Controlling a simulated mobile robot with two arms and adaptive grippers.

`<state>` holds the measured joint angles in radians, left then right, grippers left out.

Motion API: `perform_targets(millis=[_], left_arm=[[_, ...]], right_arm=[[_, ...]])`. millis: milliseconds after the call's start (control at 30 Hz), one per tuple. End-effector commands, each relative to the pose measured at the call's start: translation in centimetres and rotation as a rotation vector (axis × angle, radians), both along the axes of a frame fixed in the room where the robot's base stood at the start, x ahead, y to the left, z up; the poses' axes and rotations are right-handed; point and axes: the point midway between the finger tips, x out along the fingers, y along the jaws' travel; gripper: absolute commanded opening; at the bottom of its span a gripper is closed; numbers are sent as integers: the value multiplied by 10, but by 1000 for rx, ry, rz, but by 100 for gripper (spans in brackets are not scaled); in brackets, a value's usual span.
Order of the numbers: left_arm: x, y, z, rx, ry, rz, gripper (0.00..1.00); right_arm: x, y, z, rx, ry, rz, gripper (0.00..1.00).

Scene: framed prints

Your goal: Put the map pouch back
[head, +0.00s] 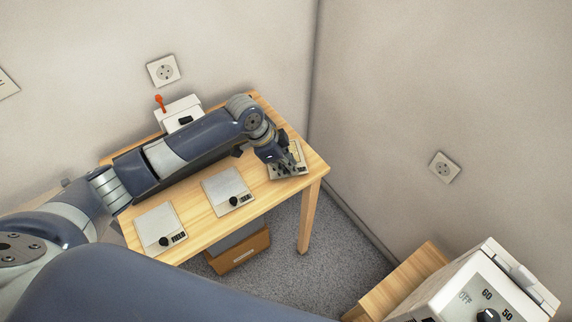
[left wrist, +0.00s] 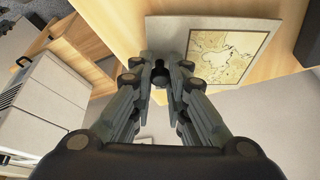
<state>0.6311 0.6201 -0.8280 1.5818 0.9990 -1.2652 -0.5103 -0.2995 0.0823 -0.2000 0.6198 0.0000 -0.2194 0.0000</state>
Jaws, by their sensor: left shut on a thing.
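The map pouch (left wrist: 220,48) is a flat, light grey panel with a tan map print on its face. In the head view the map pouch (head: 299,158) is at the right end of the wooden table, partly hidden by my left gripper (head: 283,167). In the left wrist view, my left gripper (left wrist: 161,80) is shut on the dark knob at the pouch's near edge. I cannot tell whether the pouch touches the tabletop. My right gripper is not in view.
Two similar grey panels with black knobs, one in the middle (head: 226,184) and one at the left (head: 155,222), lie on the table (head: 203,232). A white box (head: 179,108) with an orange lever stands at the back. A wooden drawer (head: 240,252) is beneath; a white dial appliance (head: 480,285) is lower right.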

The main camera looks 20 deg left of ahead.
Motion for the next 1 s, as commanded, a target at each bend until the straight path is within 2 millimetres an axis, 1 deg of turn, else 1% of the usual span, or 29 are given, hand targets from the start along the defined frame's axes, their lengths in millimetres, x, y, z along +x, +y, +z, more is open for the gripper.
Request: perform_targets(millis=[33, 100, 400, 433, 467, 500, 833, 933, 1000], left_arm=[[-1, 0, -5, 0, 2, 0, 0], [0, -1, -9, -1, 0, 0, 0], [0, 0, -12, 0, 0, 0, 0], [0, 0, -11, 0, 0, 0, 19], [0, 0, -11, 0, -1, 0, 26], [0, 0, -11, 0, 0, 0, 35], [0, 0, -10, 0, -1, 0, 35], [0, 1, -5, 0, -2, 0, 35], [-2, 5, 3, 1, -3, 0, 35]], right_arm=[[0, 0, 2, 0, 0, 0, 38], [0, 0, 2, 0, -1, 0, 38], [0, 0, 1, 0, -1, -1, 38], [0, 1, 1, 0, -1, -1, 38], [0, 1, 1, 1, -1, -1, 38], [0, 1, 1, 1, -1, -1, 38], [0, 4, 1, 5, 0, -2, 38], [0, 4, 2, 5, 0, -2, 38], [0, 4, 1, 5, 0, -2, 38]])
